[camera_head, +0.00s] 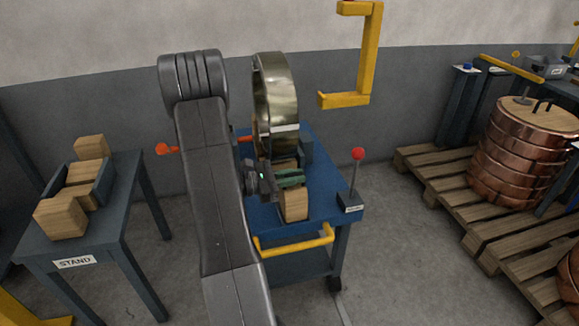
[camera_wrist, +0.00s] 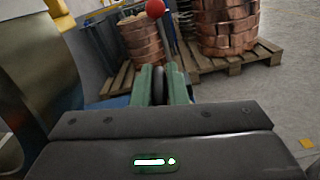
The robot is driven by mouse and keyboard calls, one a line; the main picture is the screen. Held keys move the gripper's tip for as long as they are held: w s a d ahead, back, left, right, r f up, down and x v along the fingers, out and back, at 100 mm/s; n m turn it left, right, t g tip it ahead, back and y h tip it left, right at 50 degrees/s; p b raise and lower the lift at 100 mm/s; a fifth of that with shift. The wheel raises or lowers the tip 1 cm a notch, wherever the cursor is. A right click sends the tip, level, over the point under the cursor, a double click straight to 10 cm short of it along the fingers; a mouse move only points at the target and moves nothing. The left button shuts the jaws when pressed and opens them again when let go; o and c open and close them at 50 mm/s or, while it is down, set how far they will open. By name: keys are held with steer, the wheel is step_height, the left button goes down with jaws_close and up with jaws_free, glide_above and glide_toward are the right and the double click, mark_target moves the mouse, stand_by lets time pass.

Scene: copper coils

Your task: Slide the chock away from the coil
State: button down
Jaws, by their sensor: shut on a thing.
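The coil (camera_head: 275,95), a shiny brass-coloured ring, stands upright on the blue cart (camera_head: 322,200). It also fills the left edge of the wrist view (camera_wrist: 40,60). The wooden chock (camera_head: 294,204) is on the cart top at the near side of the coil. My gripper (camera_head: 291,178) is low over the chock, its green fingers across it and hiding its middle. In the wrist view the fingers (camera_wrist: 161,86) are closed on a dark rounded part between them, seemingly the chock's grip. Whether the chock touches the coil is hidden.
A red-knobbed lever (camera_head: 358,155) stands at the cart's right corner. A yellow hook (camera_head: 368,60) hangs above right of the coil. A stand (camera_head: 75,262) with wooden blocks is at left. Copper coils (camera_head: 515,160) sit on a pallet (camera_head: 420,165) at right. The floor between cart and pallet is clear.

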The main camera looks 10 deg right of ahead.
steer(key=shift+s, duration=0.7)
steer(key=c, duration=1.8)
jaws_free()
steer(key=shift+o, duration=0.2)
steer(key=a+p, duration=0.2)
steer(key=a, duration=1.2)
steer(key=shift+s, duration=0.2)
steer(key=shift+d, duration=0.1)
steer(key=d, duration=0.4)
steer(key=d+b, duration=0.1)
steer(key=d, duration=0.4)
steer(key=d+b, duration=0.1)
steer(key=d, duration=0.3)
steer(key=shift+w+d, duration=0.25)
steer(key=shift+d, duration=0.15)
